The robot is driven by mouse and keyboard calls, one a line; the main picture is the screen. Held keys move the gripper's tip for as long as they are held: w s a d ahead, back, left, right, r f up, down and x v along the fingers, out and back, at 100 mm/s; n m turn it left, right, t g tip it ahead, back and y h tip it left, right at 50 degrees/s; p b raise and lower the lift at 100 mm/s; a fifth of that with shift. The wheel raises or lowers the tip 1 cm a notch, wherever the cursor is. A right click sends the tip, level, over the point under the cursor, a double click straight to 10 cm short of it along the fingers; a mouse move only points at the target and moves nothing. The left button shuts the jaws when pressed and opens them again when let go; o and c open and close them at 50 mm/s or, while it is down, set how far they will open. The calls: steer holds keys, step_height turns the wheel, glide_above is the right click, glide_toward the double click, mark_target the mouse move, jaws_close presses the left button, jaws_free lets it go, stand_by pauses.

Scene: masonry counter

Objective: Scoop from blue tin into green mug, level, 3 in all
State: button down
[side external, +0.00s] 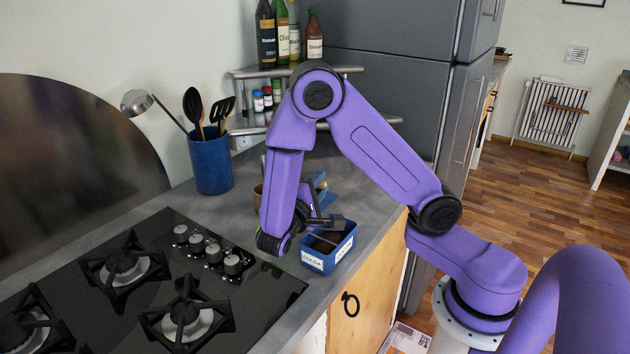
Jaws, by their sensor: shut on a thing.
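The blue tin (318,262) stands open near the front edge of the counter, with a white label reading COCOA and dark brown powder inside. A thin grey bar lies across its top. My gripper (338,222) is just above the tin's back part, its dark fingers shut on what seems to be the scoop. The scoop itself is too small and covered to make out, so I cannot tell whether it holds powder.
A black gas hob (150,290) lies to the left with knobs near the tin. A blue utensil pot (210,163) stands behind. A brown container and blue items are partly hidden behind my forearm. A corner shelf (250,72) holds bottles and jars.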

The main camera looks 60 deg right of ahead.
steer(key=shift+r, duration=0.2)
stand_by(0.6)
steer(key=r+n, duration=0.1)
steer(key=w+r+n, duration=0.1)
steer(key=r+n, duration=0.1)
steer(key=n, duration=0.1)
steer(key=shift+w+a+r, duration=0.15)
steer(key=shift+w+r, duration=0.05)
steer(key=shift+w, duration=0.05)
steer(key=r+n, duration=0.1)
steer(key=w+n, duration=0.1)
steer(key=w+r+n, duration=0.1)
steer(key=shift+w+a+r+n, duration=0.15)
steer(key=shift+a+r+n, duration=0.1)
steer(key=shift+r+n, duration=0.15)
steer(key=w+n, duration=0.1)
steer(key=w+r+n, duration=0.1)
steer(key=w+n, duration=0.1)
steer(key=shift+a+r+n, duration=0.25)
steer(key=shift+a+n, duration=0.05)
steer(key=shift+n, duration=0.1)
steer(key=shift+w+a+r+n, duration=0.15)
steer(key=shift+w+n, duration=0.6)
steer(key=shift+n, duration=0.15)
steer(key=shift+w+a+r+n, duration=0.1)
steer(key=shift+w+r+n, duration=0.05)
steer(key=shift+w+n, duration=0.65)
steer(key=shift+s, duration=0.1)
